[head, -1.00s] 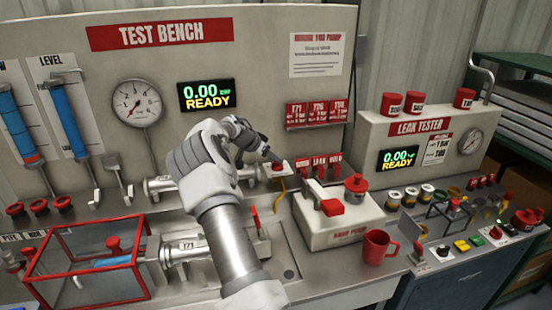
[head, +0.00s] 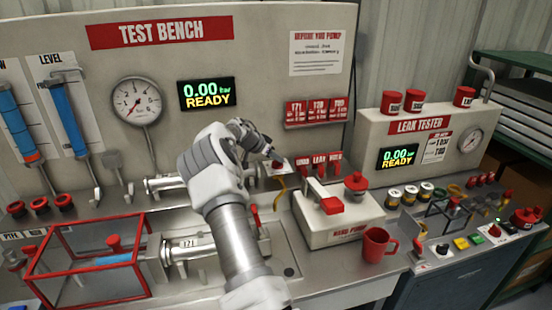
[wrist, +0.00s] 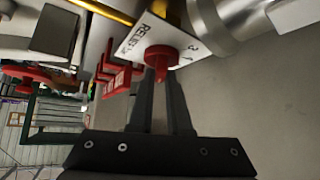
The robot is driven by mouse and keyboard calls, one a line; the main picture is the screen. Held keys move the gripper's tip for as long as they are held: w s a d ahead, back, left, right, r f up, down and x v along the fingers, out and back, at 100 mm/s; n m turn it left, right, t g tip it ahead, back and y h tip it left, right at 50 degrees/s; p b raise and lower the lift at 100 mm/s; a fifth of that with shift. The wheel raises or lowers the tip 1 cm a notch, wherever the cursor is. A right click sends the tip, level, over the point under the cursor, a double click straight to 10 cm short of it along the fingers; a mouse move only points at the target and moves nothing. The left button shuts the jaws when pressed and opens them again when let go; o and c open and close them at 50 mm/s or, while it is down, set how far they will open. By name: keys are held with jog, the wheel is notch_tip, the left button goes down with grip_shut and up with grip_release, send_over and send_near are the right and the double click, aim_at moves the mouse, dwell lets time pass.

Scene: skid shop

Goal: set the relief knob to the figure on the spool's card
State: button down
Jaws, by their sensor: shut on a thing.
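The red relief knob (wrist: 162,58) sits on a white plate (wrist: 135,38) marked "RELIEF" with small figures, in the wrist view. My gripper (wrist: 161,72) is shut on the knob's ridge, one dark finger on each side. In the head view my gripper (head: 272,154) reaches the plate at the bench's back, and the knob is partly hidden there. The spool (head: 190,246), tagged "T71", lies in the bench fixture beside the red cage. Three red cards (head: 316,110) hang on the back panel; the left one reads T71, and their smaller print is unclear.
A gauge (head: 137,101) and a display (head: 207,94) reading 0.00 READY are on the panel. The hand pump (head: 335,222) and a red mug (head: 376,244) stand right of my arm. The red cage (head: 88,262) is at left.

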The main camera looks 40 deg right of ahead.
jog(key=shift+f+n+t+b, duration=0.15)
jog(key=shift+n+t+b, duration=0.2)
jog(key=shift+b, duration=0.35)
jog(key=shift+s+n+t+b, duration=0.15)
jog(key=shift+n+t+b, duration=0.3)
jog(key=shift+n+b, duration=0.3)
jog(key=n+t+y+b, duration=0.1)
jog(key=n+t+b, duration=0.1)
jog(key=n, duration=0.1)
jog(key=shift+s+d+t, duration=0.1)
jog(key=shift+s+t, duration=0.05)
jog(key=shift+t, duration=0.15)
jog(key=n+t+y, duration=0.1)
jog(key=n, duration=0.1)
jog(key=n+t+y+p, duration=0.1)
jog(key=n+t, duration=0.1)
jog(key=n, duration=0.1)
jog(key=shift+s+d+r+y, duration=0.15)
jog(key=shift+d+r+y, duration=0.05)
jog(key=shift+y, duration=0.2)
jog(key=shift+f+n+t+y, duration=0.1)
jog(key=shift+n+t+y, duration=0.25)
jog(key=shift+n+y, duration=0.75)
jog(key=shift+n+t+y, duration=0.35)
jog(key=shift+n+y, duration=0.25)
jog(key=shift+n, duration=1)
jog(key=c, duration=0.9)
grip_release()
jog(key=shift+o, duration=0.2)
